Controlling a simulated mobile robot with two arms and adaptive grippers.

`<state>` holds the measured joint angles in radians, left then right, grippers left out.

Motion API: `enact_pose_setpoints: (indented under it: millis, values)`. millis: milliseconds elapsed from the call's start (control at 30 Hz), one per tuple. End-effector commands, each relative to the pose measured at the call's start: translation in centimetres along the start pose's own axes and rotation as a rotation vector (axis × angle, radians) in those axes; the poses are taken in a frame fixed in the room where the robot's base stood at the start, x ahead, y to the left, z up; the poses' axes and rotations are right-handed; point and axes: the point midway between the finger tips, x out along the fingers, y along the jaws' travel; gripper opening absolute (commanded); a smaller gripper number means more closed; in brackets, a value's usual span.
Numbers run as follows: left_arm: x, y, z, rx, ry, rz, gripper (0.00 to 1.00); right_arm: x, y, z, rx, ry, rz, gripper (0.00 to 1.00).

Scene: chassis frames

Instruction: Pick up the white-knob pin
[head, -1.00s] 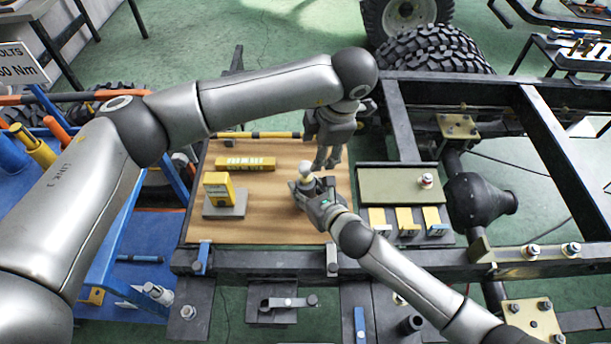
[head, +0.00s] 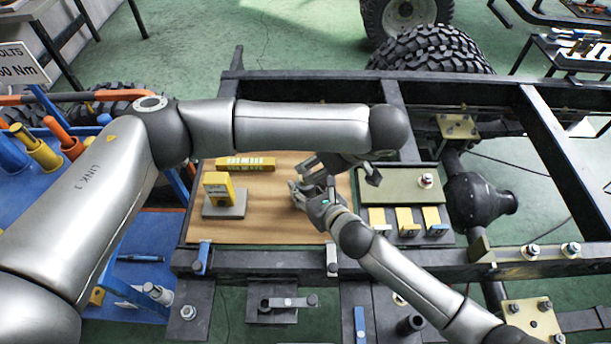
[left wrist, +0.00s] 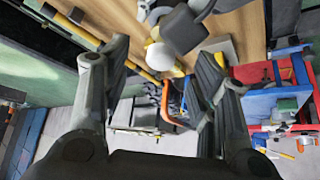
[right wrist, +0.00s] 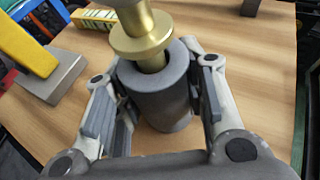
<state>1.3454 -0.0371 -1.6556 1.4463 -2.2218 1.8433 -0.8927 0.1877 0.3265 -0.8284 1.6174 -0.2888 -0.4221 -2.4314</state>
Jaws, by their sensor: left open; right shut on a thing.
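The white-knob pin's brass collar and shaft (right wrist: 148,42) stand in the top of a grey cylinder (right wrist: 168,105) in the right wrist view. My right gripper (right wrist: 158,100) is shut around that cylinder, a finger on each side. The white knob (left wrist: 160,56) shows in the left wrist view, between the spread fingers of my open left gripper (left wrist: 160,75), toward their far ends. Whether either finger touches the knob I cannot tell. In the head view my left gripper (head: 340,170) is just above my right gripper (head: 316,196) and hides the knob.
A wooden board (head: 270,222) lies under the grippers. On it are a yellow block on a grey base (head: 222,193) and a yellow lettered bar (head: 245,163). A tray with several yellow blocks (head: 405,220) is at the right. Black frame rails (head: 450,259) surround the board.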

Motion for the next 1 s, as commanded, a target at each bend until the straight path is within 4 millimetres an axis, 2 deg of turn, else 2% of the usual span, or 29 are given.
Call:
enact_pose_setpoints:
  millis: [233, 500, 800, 867, 1000]
  values:
    - [2.1, -0.1, -0.1, -0.002, -0.001, -0.002, 0.54, 0.0, 0.0, -0.1, 0.0, 0.001, 0.0, 0.12]
    - [5.8, -0.3, -0.3, -0.003, -0.002, -0.002, 0.54, 0.0, 0.0, -0.1, 0.0, 0.001, 0.0, 0.12]
    - [6.4, -0.2, -0.4, -0.002, 0.0, 0.001, 0.54, 0.0, 0.0, -0.1, 0.0, 0.001, 0.0, 0.12]
    - [6.4, -0.2, -0.4, -0.002, 0.0, 0.001, 0.49, 0.0, 0.0, -0.1, 0.0, 0.001, 0.0, 0.12]
    - [6.4, -0.2, -0.4, -0.002, 0.0, 0.001, 0.31, 0.0, 0.0, -0.1, 0.0, 0.001, 0.0, 0.12]
